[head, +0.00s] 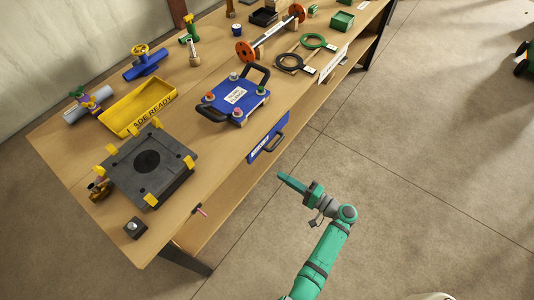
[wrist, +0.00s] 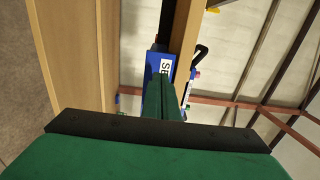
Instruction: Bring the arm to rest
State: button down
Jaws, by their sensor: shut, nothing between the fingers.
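My green arm reaches up from the bottom of the head view. My gripper (head: 283,178) is in free space over the floor, in front of the bench, and points left toward the bench's front edge. Its fingers are together with nothing between them. In the wrist view the closed green fingers (wrist: 163,100) overlap a blue drawer front with a white label (wrist: 165,67), which lies beyond them. In the head view this blue drawer front (head: 268,138) has a black handle and is on the bench's front side, apart from my gripper.
The wooden bench (head: 215,165) runs diagonally and holds a black plate fixture (head: 150,160), a yellow tray (head: 138,107), a blue plate with black handles (head: 236,97) and an orange-ended bar (head: 270,35). The concrete floor (head: 430,170) to the right is mostly clear.

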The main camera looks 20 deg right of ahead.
jog(key=s+a+f+g+h, duration=0.55)
jog(key=s+a+f, duration=0.55)
jog(key=a+f, duration=0.45)
jog(key=s+a+r+n+h, duration=0.2)
jog(key=s+h, duration=0.2)
jog(key=s, duration=0.6)
jog(key=s+a+r+n+t, duration=0.1)
jog(key=s+r+n+t, duration=0.1)
jog(key=r, duration=0.7)
jog(key=s+a+r+n+t, duration=0.2)
jog(key=s+r+n, duration=0.2)
jog(key=r, duration=0.6)
jog(key=s+a+r+n+t, duration=0.1)
jog(key=s+r+n+t, duration=0.1)
jog(key=r, duration=0.7)
jog(key=shift+s+a+r+n+h, duration=0.3)
jog(key=shift+s+n, duration=0.2)
jog(key=shift+s, duration=0.25)
